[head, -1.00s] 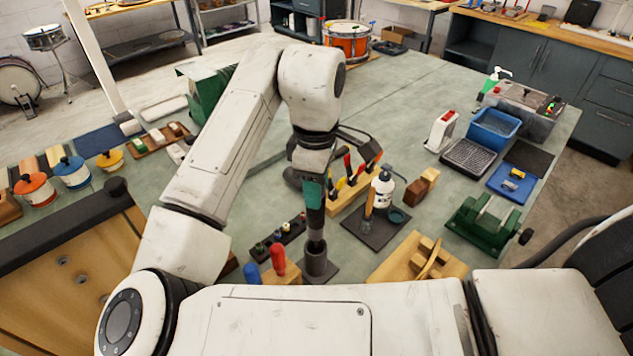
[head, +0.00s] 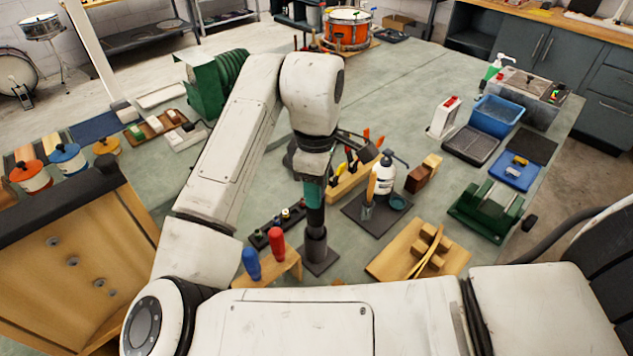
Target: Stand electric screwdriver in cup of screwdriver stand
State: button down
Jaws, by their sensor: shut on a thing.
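The electric screwdriver (head: 315,196), teal and black, hangs upright below my gripper (head: 313,178). My gripper is shut on its upper part, and the fingers are mostly hidden by the wrist above. The screwdriver stand (head: 320,263) is a dark square base with an upright round cup (head: 316,242). The screwdriver's dark lower end lines up with the cup mouth and meets it in the picture. I cannot tell how deep the tip sits inside.
A wooden block with red and blue handles (head: 277,245) stands close left of the stand. A dark rack (head: 268,232) lies behind it. A wooden holder (head: 415,250) is to the right, and a white bottle (head: 384,178) on a dark mat (head: 372,218) is behind right.

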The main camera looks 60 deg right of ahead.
jog(key=shift+f+b, duration=0.85)
jog(key=shift+f, duration=1)
jog(key=c, duration=0.6)
grip_release()
jog(key=shift+r, duration=0.1)
notch_tip(320, 180, up, 11)
jog(key=shift+f+p, duration=0.2)
jog(key=shift+p, duration=0.15)
